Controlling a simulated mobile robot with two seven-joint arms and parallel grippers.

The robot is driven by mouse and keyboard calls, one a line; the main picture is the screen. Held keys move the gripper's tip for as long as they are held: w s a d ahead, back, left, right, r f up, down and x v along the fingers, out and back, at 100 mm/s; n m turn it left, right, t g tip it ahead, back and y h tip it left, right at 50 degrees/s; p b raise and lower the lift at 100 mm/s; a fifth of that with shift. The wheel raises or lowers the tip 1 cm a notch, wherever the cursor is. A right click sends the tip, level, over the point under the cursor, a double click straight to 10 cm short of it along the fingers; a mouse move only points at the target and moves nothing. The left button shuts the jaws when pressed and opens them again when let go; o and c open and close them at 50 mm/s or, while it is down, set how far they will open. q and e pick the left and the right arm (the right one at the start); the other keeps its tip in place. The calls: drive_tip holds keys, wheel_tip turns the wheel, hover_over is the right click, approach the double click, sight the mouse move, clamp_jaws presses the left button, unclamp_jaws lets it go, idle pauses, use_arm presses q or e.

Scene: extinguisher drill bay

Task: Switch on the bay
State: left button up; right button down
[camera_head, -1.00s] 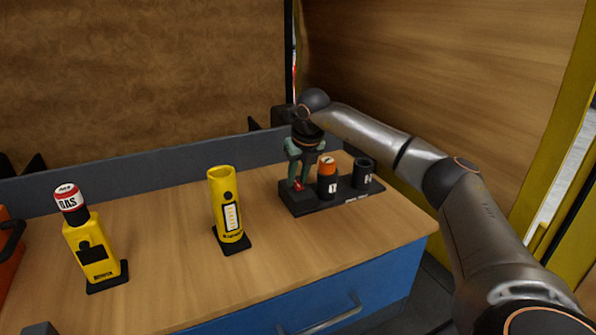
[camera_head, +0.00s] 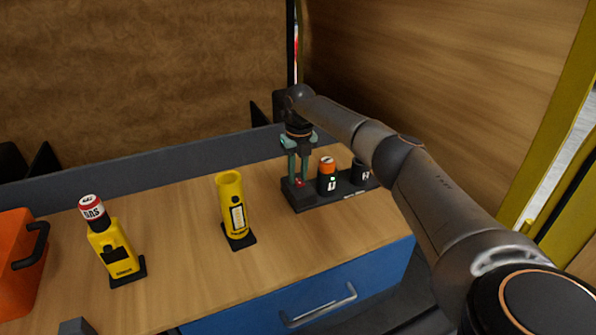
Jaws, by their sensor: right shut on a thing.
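A black charging bay (camera_head: 330,196) stands at the right back of the bench, with a small red switch (camera_head: 299,182) at its left end. My right gripper (camera_head: 299,178) points down over that end, its green fingers shut on the red switch. An orange-topped battery (camera_head: 327,166) sits in slot 1, and slot 2 (camera_head: 361,173) looks like an empty dark cup. A small green spot shows near the slot 1 label. My left gripper is not in view.
A yellow open-topped holder (camera_head: 233,205) stands mid-bench. A yellow unit (camera_head: 112,249) with a red-and-white canister (camera_head: 92,209) stands left of it, beside an orange box (camera_head: 14,260). The blue drawer (camera_head: 300,300) is below; bench between is clear.

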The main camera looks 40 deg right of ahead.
sight(299, 182)
drive_tip(key=shift+r, duration=0.1)
drive_tip(key=c, duration=0.7)
unclamp_jaws()
drive_tip(key=r, duration=0.8)
drive_tip(key=r+b, duration=0.1)
drive_tip(key=r, duration=0.3)
drive_tip(key=shift+s+a+r, duration=0.1)
drive_tip(key=shift+s+r, duration=0.1)
drive_tip(key=shift+s, duration=0.15)
